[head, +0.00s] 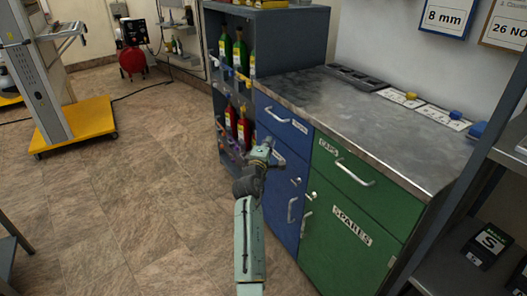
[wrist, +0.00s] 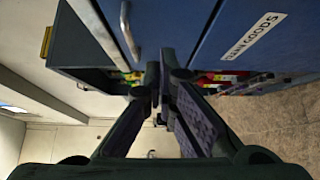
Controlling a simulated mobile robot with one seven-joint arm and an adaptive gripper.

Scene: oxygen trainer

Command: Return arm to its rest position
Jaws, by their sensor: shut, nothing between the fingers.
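My gripper (head: 266,152) is in the middle of the head view, at the end of my pale green arm. It is in front of the blue cabinet (head: 284,125), near the cabinet's left edge. In the wrist view, the two fingers (wrist: 164,90) come together at their tips with nothing held between them. The blue doors with a handle (wrist: 129,30) and a label ending in "GOODS" (wrist: 253,37) lie beyond the fingers, in a turned view. Whether the fingers touch the cabinet cannot be told.
A dark shelf unit (head: 265,40) with several bottles stands left of the blue cabinet. A green cabinet (head: 345,240) is to the right, under a grey worktop (head: 335,110). A dark rack (head: 480,180) stands far right. The tiled floor (head: 130,210) at left is largely clear.

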